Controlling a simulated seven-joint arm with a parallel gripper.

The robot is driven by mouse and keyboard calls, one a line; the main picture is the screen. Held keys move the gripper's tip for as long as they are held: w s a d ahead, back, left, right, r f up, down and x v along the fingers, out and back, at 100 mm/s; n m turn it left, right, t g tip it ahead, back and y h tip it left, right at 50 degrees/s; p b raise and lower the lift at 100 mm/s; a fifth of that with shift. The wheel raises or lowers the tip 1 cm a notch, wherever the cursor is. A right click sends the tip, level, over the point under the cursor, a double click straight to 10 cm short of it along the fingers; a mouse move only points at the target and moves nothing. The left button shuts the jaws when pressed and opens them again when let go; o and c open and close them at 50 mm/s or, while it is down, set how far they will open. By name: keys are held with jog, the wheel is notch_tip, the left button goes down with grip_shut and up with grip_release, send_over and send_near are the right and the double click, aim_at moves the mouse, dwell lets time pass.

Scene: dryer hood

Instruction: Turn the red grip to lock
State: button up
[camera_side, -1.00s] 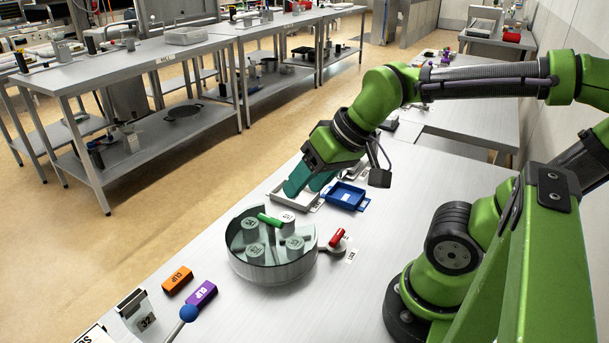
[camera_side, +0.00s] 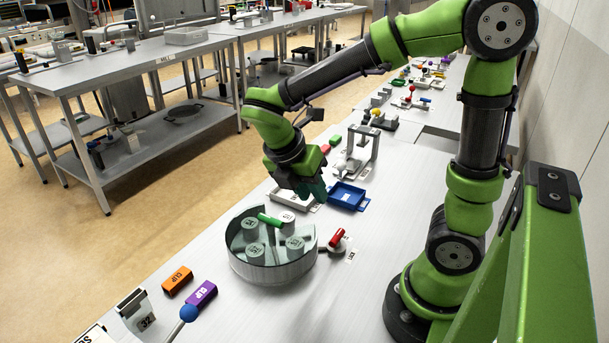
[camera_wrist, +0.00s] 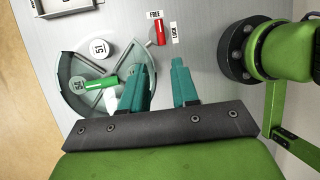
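The red grip (camera_side: 337,237) sits on a small lever at the right side of the round dryer hood (camera_side: 270,268). In the wrist view the red grip (camera_wrist: 160,32) lies between a FREE label (camera_wrist: 155,14) and a LOCK label (camera_wrist: 174,33). The round dryer has a green handle (camera_side: 270,220) across its top and several numbered cylinders inside. My gripper (camera_side: 312,197) is above and behind the dryer, apart from the red grip. In the wrist view its two teal fingers (camera_wrist: 160,80) are spread with nothing between them.
A blue tray (camera_side: 347,196) and a white tray (camera_side: 290,199) lie behind the dryer. Orange (camera_side: 177,281) and purple (camera_side: 202,294) CLIP blocks lie at the front left, near a blue ball-topped lever (camera_side: 188,313). The table right of the dryer is mostly clear.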

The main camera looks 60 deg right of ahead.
aim_at(336, 235)
jog(key=x, duration=1.5)
jog(key=shift+d+f, duration=0.1)
jog(key=shift+f, duration=0.25)
grip_shut()
